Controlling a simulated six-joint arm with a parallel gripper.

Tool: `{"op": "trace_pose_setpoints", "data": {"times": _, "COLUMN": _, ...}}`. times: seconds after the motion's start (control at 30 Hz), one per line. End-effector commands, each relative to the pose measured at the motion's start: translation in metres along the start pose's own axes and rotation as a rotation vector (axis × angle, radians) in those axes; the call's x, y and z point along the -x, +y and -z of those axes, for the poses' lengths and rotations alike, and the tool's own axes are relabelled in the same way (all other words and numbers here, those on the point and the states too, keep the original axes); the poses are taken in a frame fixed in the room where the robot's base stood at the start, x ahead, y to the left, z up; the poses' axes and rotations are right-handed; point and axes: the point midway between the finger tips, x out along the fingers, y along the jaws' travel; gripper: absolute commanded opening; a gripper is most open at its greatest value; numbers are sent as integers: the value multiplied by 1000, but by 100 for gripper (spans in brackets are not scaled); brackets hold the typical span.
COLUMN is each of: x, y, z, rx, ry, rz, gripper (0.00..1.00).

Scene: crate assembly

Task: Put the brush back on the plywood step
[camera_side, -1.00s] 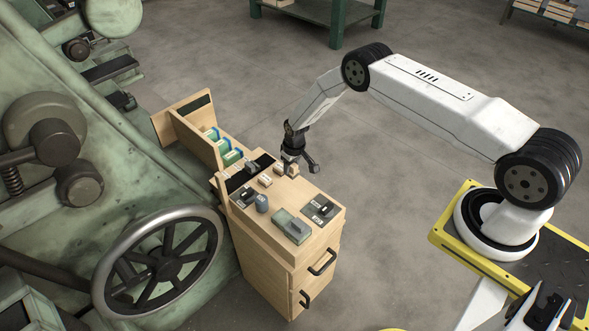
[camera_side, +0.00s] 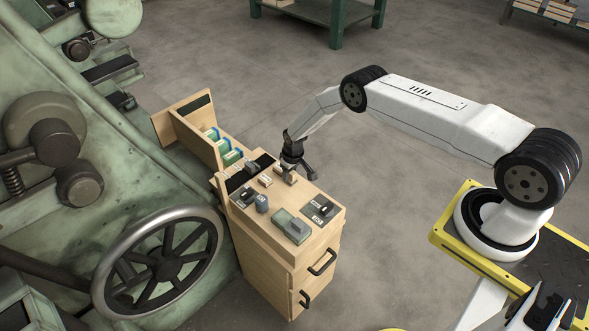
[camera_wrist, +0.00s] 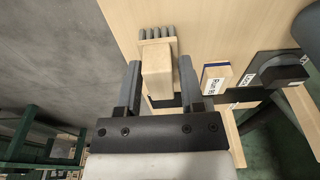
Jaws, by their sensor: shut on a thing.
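The brush (camera_wrist: 157,72), a pale wooden block with a row of grey bristles at its far end, lies between my gripper's fingers in the wrist view. My gripper (camera_wrist: 160,88) is shut on its wooden body. In the side view my gripper (camera_side: 289,178) is low over the far right edge of the plywood step (camera_side: 277,236), a pale wooden unit with black handles on its front. The brush is mostly hidden by the gripper there. I cannot tell whether the brush touches the plywood.
A small labelled wooden block (camera_wrist: 214,78) lies just right of the brush. A black plate with a label (camera_wrist: 277,74) is further right. A handwheel (camera_side: 160,262) stands left.

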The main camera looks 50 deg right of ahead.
Motion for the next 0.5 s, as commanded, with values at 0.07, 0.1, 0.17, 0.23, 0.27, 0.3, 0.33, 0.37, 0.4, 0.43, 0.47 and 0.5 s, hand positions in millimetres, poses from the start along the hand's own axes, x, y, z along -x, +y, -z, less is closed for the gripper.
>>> {"op": "trace_pose_setpoints", "data": {"times": 0.07, "x": -2, "y": 0, "z": 0, "rx": 0, "ry": 0, "rz": 0, "gripper": 0}}
{"op": "trace_pose_setpoints", "data": {"times": 0.1, "x": -2, "y": 0, "z": 0, "rx": 0, "ry": 0, "rz": 0, "gripper": 55}}
{"op": "trace_pose_setpoints", "data": {"times": 0.17, "x": -2, "y": 0, "z": 0, "rx": 0, "ry": 0, "rz": 0, "gripper": 74}}
{"op": "trace_pose_setpoints", "data": {"times": 0.23, "x": -2, "y": 0, "z": 0, "rx": 0, "ry": 0, "rz": 0, "gripper": 84}}
{"op": "trace_pose_setpoints", "data": {"times": 0.27, "x": -2, "y": 0, "z": 0, "rx": 0, "ry": 0, "rz": 0, "gripper": 84}}
{"op": "trace_pose_setpoints", "data": {"times": 0.3, "x": -2, "y": 0, "z": 0, "rx": 0, "ry": 0, "rz": 0, "gripper": 84}}
{"op": "trace_pose_setpoints", "data": {"times": 0.33, "x": -2, "y": 0, "z": 0, "rx": 0, "ry": 0, "rz": 0, "gripper": 84}}
{"op": "trace_pose_setpoints", "data": {"times": 0.37, "x": -2, "y": 0, "z": 0, "rx": 0, "ry": 0, "rz": 0, "gripper": 84}}
{"op": "trace_pose_setpoints", "data": {"times": 0.4, "x": -2, "y": 0, "z": 0, "rx": 0, "ry": 0, "rz": 0, "gripper": 84}}
{"op": "trace_pose_setpoints", "data": {"times": 0.43, "x": -2, "y": 0, "z": 0, "rx": 0, "ry": 0, "rz": 0, "gripper": 84}}
{"op": "trace_pose_setpoints", "data": {"times": 0.47, "x": -2, "y": 0, "z": 0, "rx": 0, "ry": 0, "rz": 0, "gripper": 84}}
{"op": "trace_pose_setpoints", "data": {"times": 0.5, "x": -2, "y": 0, "z": 0, "rx": 0, "ry": 0, "rz": 0, "gripper": 84}}
